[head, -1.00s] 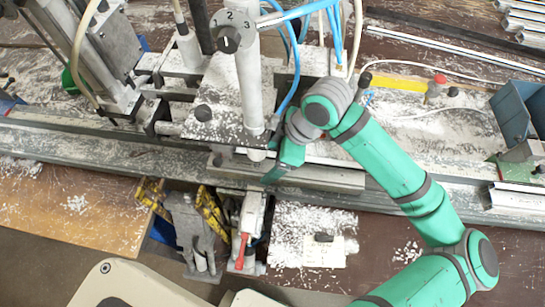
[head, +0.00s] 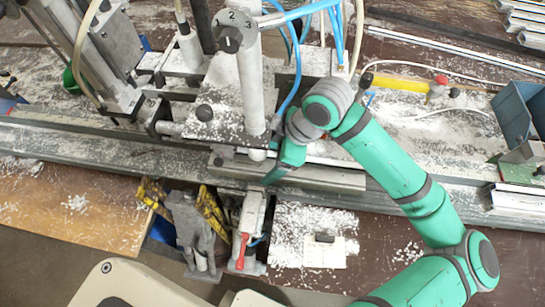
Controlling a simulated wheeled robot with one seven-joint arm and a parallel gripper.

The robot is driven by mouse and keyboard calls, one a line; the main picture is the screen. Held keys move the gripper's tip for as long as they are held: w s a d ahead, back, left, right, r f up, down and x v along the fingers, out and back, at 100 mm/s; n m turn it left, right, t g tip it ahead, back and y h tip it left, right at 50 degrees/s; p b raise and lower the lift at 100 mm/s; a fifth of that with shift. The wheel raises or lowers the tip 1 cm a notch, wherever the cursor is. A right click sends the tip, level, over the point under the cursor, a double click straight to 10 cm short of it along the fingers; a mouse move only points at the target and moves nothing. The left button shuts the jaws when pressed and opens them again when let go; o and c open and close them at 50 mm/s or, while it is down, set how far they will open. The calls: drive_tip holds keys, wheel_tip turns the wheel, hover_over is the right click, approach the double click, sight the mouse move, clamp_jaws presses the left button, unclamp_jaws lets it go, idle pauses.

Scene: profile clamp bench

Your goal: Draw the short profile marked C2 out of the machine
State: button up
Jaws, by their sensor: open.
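A short grey aluminium profile (head: 325,178) lies along the machine's long bed, under the clamp post (head: 250,80). No C2 mark is readable on it. Its left part reaches under the machine. My gripper (head: 274,176) is at this profile, near the foot of the post, with its green end pointing down over it. It is open. The fingertips are small and partly hidden, so contact with the profile cannot be told.
A long rail (head: 80,150) crosses the bench. A toggle clamp with a red handle (head: 242,250) stands in front of the profile. Blue hoses (head: 295,70) hang close behind my gripper. A blue bin (head: 520,110) stands at right. White chips cover much of the bench.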

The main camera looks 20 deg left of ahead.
drive_tip(key=v, duration=1)
drive_tip(key=shift+d+r, duration=0.25)
drive_tip(key=shift+w, duration=0.2)
